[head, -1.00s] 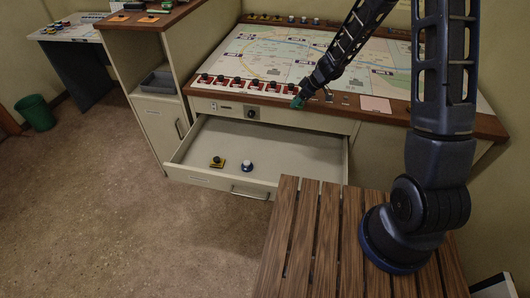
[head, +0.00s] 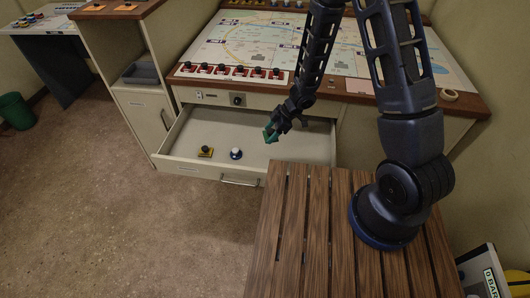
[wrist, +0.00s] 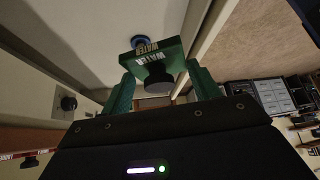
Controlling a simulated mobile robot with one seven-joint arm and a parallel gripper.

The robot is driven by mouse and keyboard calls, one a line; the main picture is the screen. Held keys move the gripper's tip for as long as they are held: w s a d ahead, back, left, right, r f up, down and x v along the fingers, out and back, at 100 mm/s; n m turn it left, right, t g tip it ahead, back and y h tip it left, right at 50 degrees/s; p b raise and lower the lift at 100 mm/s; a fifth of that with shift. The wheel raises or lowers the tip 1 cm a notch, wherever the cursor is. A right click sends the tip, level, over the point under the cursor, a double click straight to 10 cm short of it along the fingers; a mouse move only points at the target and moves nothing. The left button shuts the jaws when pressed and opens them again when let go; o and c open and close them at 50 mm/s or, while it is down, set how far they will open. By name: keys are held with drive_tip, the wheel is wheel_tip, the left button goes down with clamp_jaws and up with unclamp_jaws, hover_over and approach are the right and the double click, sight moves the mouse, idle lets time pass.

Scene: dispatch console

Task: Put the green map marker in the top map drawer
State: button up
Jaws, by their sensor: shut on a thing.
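The green map marker (head: 268,135) is a green block with a dark knob. It also shows in the wrist view (wrist: 158,55), with "WATER" printed on its side. My gripper (head: 272,132) is shut on it; the two green fingers stand on either side of the block in the wrist view (wrist: 161,82). Gripper and marker are over the right part of the open top map drawer (head: 205,125); their exact height above its floor is hard to tell. The drawer is pulled out below the map desk.
A yellow marker (head: 205,152) and a blue-and-white marker (head: 236,154) stand in the drawer, left of my gripper. Several red markers (head: 221,69) line the front of the map desk (head: 205,50). A slatted wooden surface (head: 290,225) lies close in front of the drawer.

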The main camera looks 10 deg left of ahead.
sight(266, 164)
wheel_tip(266, 164, down, 18)
drive_tip(key=shift+r, duration=0.2)
idle(0.7)
drive_tip(key=shift+f, duration=0.1)
drive_tip(key=o, duration=1)
drive_tip(key=v, duration=1.2)
